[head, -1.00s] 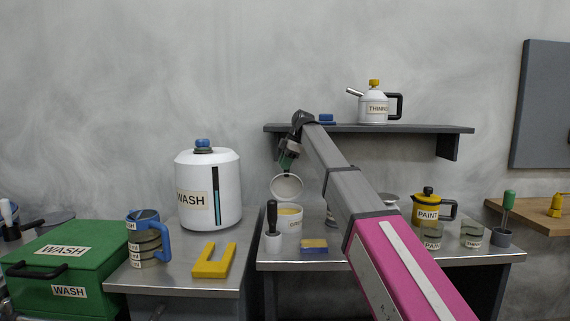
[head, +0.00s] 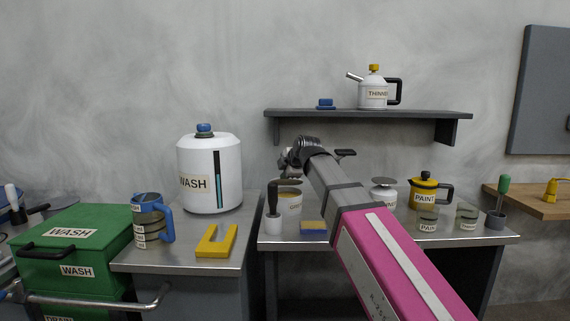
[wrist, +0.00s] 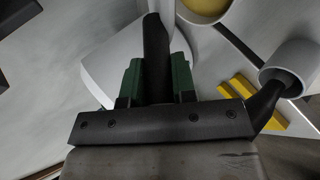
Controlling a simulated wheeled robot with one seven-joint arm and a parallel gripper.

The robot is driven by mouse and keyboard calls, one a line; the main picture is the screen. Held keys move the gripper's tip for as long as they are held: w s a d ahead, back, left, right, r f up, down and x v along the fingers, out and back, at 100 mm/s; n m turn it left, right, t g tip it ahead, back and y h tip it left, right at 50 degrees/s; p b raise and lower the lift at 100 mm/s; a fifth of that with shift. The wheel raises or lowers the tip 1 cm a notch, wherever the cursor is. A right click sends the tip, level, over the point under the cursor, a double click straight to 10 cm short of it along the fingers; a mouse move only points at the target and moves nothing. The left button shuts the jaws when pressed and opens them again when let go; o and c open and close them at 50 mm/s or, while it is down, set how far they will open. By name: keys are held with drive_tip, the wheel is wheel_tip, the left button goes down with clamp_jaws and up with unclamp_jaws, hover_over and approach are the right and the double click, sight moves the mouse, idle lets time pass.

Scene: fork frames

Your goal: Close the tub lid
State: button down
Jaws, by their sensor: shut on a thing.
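The white tub (head: 292,206) with a label stands on the right-hand metal counter. Part of its yellow contents (wrist: 203,8) shows at the top of the wrist view. Its lid (head: 285,181) appears as a thin dark disc above the tub's mouth, still raised. My gripper (wrist: 155,80) has green fingers closed on a dark bar, which looks like the lid's handle, in front of a pale round surface. In the head view my wrist is above and behind the tub; the fingertips are hard to make out there.
A white holder (head: 273,225) with a dark-handled tool stands close to the tub's left. A blue-and-yellow sponge (head: 313,227) lies in front. A shelf (head: 370,113) with a kettle (head: 373,95) is above. A yellow U-shaped block (head: 216,241) lies on the left counter.

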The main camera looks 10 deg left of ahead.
drive_tip(key=shift+s+d+f+t+y, duration=0.15)
drive_tip(key=shift+s+f+t, duration=0.2)
drive_tip(key=shift+f, duration=0.2)
drive_tip(key=shift+s+d+f+t+y, duration=0.1)
drive_tip(key=shift+s+f+t+y, duration=0.05)
drive_tip(key=shift+s+f+t, duration=0.3)
drive_tip(key=shift+w+f, duration=0.1)
drive_tip(key=c, duration=0.9)
unclamp_jaws()
drive_tip(key=v, duration=1)
drive_tip(key=shift+d+r, duration=0.2)
drive_tip(key=shift+r, duration=0.05)
